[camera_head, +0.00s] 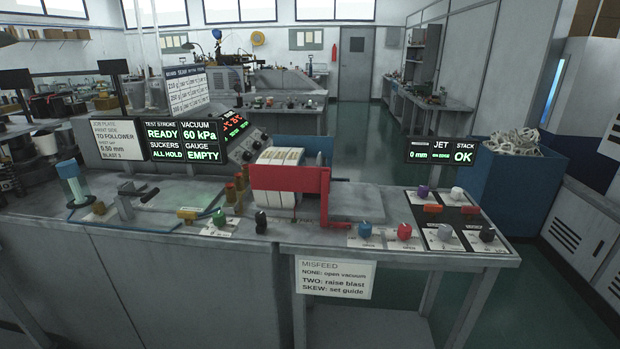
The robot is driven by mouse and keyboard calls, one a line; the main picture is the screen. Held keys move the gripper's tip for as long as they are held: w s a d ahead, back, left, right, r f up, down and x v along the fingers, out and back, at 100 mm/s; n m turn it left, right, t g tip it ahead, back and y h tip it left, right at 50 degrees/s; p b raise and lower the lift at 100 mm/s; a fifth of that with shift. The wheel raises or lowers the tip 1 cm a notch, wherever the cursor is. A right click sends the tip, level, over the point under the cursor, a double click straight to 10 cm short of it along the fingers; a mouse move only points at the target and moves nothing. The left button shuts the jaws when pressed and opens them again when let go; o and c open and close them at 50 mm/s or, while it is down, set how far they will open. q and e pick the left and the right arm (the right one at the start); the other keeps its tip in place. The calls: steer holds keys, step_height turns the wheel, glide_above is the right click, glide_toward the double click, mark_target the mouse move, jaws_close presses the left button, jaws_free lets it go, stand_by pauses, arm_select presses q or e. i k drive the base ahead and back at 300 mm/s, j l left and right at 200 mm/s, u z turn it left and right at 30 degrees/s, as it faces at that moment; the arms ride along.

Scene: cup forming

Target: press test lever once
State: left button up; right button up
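Neither of my grippers shows in the head view. No part is labelled as the test lever, so I cannot tell for certain which one it is. A black-handled lever (149,196) stands at the left of the bench. The status display (183,141) reads test stroke READY, vacuum 60 kPa, suckers ALL HOLD, gauge EMPTY. White blanks (278,157) stand upright behind the red guard.
The grey bench (140,240) carries a green knob (219,217), a black knob (260,220), a blue knob (365,230) and a red knob (404,231). More knobs sit on the right panel. A JET/STACK display (440,151) reads OK. A blue bin (515,185) stands right.

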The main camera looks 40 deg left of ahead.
mark_target(145, 198)
steer(key=u, duration=2.3)
